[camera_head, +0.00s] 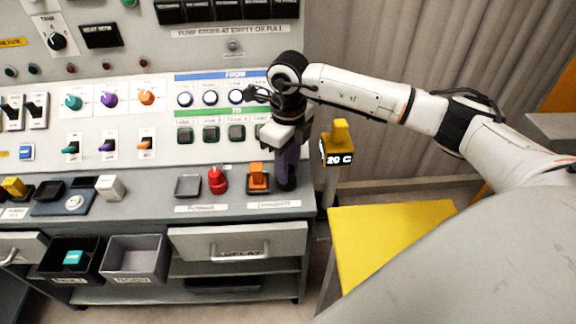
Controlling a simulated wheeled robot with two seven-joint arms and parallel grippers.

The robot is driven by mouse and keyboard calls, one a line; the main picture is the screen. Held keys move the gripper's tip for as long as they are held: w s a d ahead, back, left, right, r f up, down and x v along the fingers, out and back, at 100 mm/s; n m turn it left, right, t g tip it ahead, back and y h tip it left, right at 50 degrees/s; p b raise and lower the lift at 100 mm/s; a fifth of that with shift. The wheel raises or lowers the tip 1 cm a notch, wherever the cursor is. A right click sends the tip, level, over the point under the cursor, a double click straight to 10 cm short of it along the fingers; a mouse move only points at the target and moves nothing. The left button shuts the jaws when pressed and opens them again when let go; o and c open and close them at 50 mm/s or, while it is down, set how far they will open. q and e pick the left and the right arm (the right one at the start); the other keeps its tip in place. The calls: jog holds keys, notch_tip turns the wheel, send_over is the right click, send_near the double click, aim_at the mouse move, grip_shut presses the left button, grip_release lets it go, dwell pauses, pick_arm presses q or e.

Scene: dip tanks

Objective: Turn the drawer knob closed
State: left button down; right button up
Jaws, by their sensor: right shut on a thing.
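My right gripper (284,150) reaches in from the right and points down over the right end of the console ledge. It is shut on a dark purple upright thing (287,170), mostly hidden by the gripper. Just left of it stands an orange knob (256,170) on a dark base; the two look close, and I cannot tell if they touch. A red knob (217,180) stands further left. A grey drawer (190,243) with a bar handle is below the ledge and looks shut. I cannot tell from its label which knob is the drawer knob. My left gripper is not in view.
The upright panel (150,125) with buttons and coloured dials rises close behind the gripper. A yellow-topped post with a "20 C" display (339,146) stands right of the console. A yellow surface (375,235) lies at lower right. Two open bins (136,262) sit at lower left.

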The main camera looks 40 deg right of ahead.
jog(key=shift+m, duration=0.9)
jog(key=o, duration=1.1)
jog(key=shift+c, duration=0.2)
notch_tip(320, 180, up, 10)
jog(key=shift+r+b, duration=0.2)
jog(key=shift+b, duration=0.1)
